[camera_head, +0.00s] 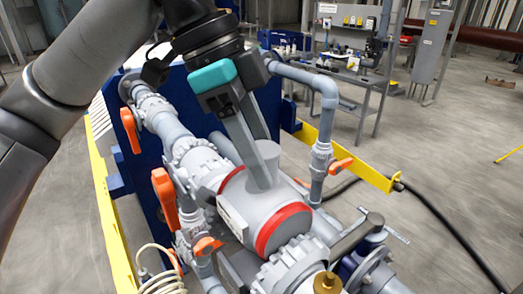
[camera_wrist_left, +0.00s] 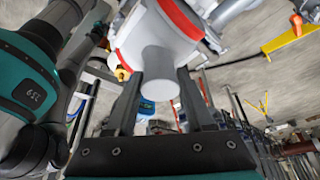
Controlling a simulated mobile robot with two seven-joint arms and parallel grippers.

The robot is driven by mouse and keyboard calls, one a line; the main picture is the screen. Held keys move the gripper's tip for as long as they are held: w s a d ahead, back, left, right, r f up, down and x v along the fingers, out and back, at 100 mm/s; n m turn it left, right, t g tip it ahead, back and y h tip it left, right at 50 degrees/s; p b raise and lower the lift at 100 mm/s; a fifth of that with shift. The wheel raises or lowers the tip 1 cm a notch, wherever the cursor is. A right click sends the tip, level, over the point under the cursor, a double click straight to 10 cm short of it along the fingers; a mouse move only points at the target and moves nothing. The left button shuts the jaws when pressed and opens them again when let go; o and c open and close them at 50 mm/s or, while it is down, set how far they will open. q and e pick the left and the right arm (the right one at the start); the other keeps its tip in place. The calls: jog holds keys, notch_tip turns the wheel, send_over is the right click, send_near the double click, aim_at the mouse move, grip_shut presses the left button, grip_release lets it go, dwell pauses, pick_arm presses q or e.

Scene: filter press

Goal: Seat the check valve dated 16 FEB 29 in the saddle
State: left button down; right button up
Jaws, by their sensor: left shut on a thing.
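The check valve (camera_head: 278,205) is a grey cylinder with a red band near each end and a grey stub on top. A pale label (camera_head: 233,219) shows on its left side, but its date is too small to read. My left gripper (camera_head: 263,182) is shut on the stub from above. In the left wrist view, the gripper's fingers (camera_wrist_left: 160,88) flank the stub, with the valve (camera_wrist_left: 157,32) beyond. The valve lies roughly in line between two grey flanged pipe ends. The saddle is hidden beneath it, so I cannot tell whether they touch. My right gripper does not show.
Grey pipework with orange handles (camera_head: 164,198) surrounds the valve. A flange (camera_head: 292,266) and a brass fitting (camera_head: 327,283) are close in front. A vertical pipe (camera_head: 322,145) stands to the right. A yellow rail (camera_head: 355,168) and black hose (camera_head: 440,215) lie beyond.

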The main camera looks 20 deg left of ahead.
aim_at(262, 194)
pick_arm(q)
jog(key=shift+f+b, duration=0.85)
jog(key=shift+f, duration=2.25)
jog(key=shift+c, duration=1)
grip_release()
jog(key=shift+f, duration=0.1)
